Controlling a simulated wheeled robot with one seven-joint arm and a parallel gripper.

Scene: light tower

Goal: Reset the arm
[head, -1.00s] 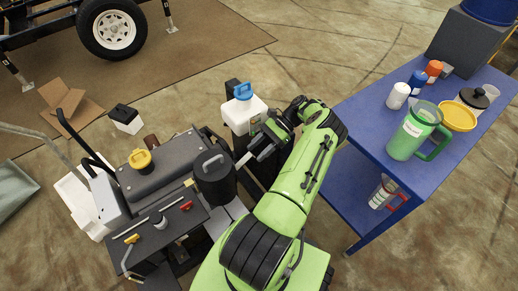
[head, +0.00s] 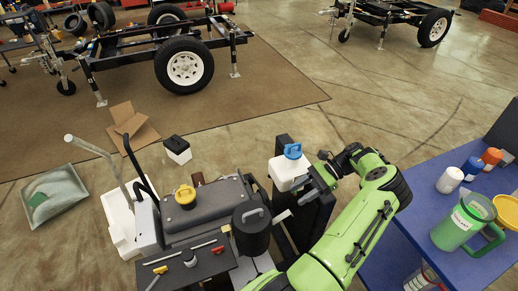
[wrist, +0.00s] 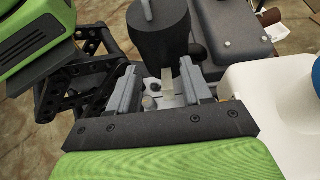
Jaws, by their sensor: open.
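My green arm (head: 350,232) reaches forward from the bottom of the head view and bends left at its wrist. My gripper (head: 308,192) is beside the white jug with a blue cap (head: 288,172), near the machine's dark upright post. In the wrist view my gripper (wrist: 168,88) shows two grey fingers spread apart with nothing held between them. Beyond the fingers is a black canister with a handle (wrist: 158,30). The white jug (wrist: 270,95) fills the right side of the wrist view, close to the right finger.
The machine body (head: 205,215) has a yellow cap (head: 185,196) and a tool shelf (head: 190,268). A blue table (head: 430,220) at right carries a green pitcher (head: 462,228) and several bottles. A cardboard box (head: 133,128) and a grey tray (head: 52,198) lie on the floor. Open floor lies behind the arm.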

